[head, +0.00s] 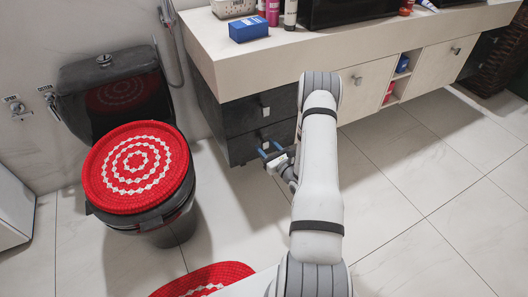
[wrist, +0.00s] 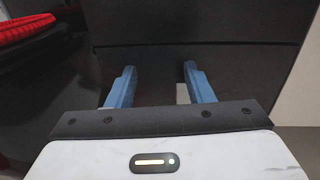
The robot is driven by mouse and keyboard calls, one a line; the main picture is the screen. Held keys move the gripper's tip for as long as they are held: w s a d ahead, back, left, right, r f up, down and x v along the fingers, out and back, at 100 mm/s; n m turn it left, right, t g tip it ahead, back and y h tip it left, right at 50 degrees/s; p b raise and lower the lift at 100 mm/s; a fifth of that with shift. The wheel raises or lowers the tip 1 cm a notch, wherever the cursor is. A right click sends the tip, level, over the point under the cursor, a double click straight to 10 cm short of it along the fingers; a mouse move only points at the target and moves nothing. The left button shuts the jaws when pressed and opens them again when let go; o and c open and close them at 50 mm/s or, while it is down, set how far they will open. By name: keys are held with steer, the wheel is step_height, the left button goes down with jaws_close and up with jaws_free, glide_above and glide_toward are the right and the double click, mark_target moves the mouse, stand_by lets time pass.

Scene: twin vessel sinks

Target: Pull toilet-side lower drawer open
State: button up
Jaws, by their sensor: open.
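The toilet-side lower drawer (head: 241,149) is a dark front under the dark upper drawer (head: 240,117), next to the toilet (head: 150,215). It looks shut in the head view. My gripper (head: 270,149) is just in front of it, partly covered by my own arm. In the wrist view, my gripper (wrist: 160,70) has its two blue fingers apart, facing the dark drawer front (wrist: 240,65). A small pale piece (wrist: 182,93) shows beside the right finger.
The pale countertop (head: 350,43) overhangs the drawers and holds a blue box (head: 248,28) and several bottles. A pale cabinet door (head: 366,85) is to the right. A red mat (head: 205,280) lies on the floor. The tiled floor at right is clear.

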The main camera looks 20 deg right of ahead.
mark_target(266, 143)
step_height(266, 143, down, 4)
steer(key=d+m+h, duration=0.1)
steer(key=d+h, duration=0.1)
steer(key=shift+m, duration=0.3)
steer(key=w+b, duration=0.3)
steer(key=w, duration=0.3)
steer(key=shift+w+d, duration=0.15)
steer(key=shift+w, duration=0.15)
jaws_close()
